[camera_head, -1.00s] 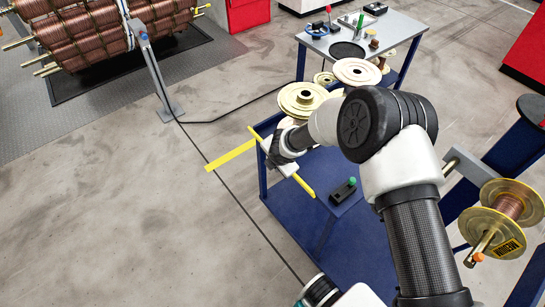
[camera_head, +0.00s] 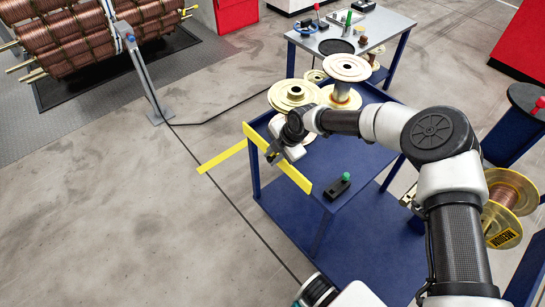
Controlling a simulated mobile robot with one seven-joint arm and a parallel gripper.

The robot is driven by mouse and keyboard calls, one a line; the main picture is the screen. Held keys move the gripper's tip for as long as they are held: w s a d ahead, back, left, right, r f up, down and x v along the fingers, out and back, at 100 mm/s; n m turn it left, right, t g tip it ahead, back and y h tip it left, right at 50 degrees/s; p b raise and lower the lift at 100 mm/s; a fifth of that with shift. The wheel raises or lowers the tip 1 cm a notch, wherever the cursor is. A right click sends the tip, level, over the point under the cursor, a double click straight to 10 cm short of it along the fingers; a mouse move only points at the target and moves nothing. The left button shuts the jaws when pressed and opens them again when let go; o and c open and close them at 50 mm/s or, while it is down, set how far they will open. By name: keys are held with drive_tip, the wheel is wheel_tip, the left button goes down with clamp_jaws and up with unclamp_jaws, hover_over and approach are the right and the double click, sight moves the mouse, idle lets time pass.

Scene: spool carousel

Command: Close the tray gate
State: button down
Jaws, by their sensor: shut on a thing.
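The yellow tray gate (camera_head: 291,171) is a flat bar along the left edge of the blue tray table (camera_head: 352,179). Its broad face shows, and it looks upright on the edge. My gripper (camera_head: 274,153) is at the middle of the gate, reaching over from the tray side, and is shut on it. The fingertips are small and partly hidden by the gripper body. Pale spools (camera_head: 294,94) stand at the tray's far end, behind my gripper. A taller pale spool (camera_head: 348,68) stands beside them.
A black block with a green knob (camera_head: 338,187) sits near the tray's front corner. A yellow strip (camera_head: 221,156) appears on the floor to the left. A grey worktable (camera_head: 385,30) stands behind. A copper-wound spool (camera_head: 508,196) is at right. The left floor is mostly clear.

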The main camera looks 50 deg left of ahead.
drive_tip(key=c, duration=1.6)
unclamp_jaws()
drive_tip(key=v, duration=1.7)
drive_tip(key=shift+w+d+r+p, duration=0.1)
drive_tip(key=shift+p, duration=0.2)
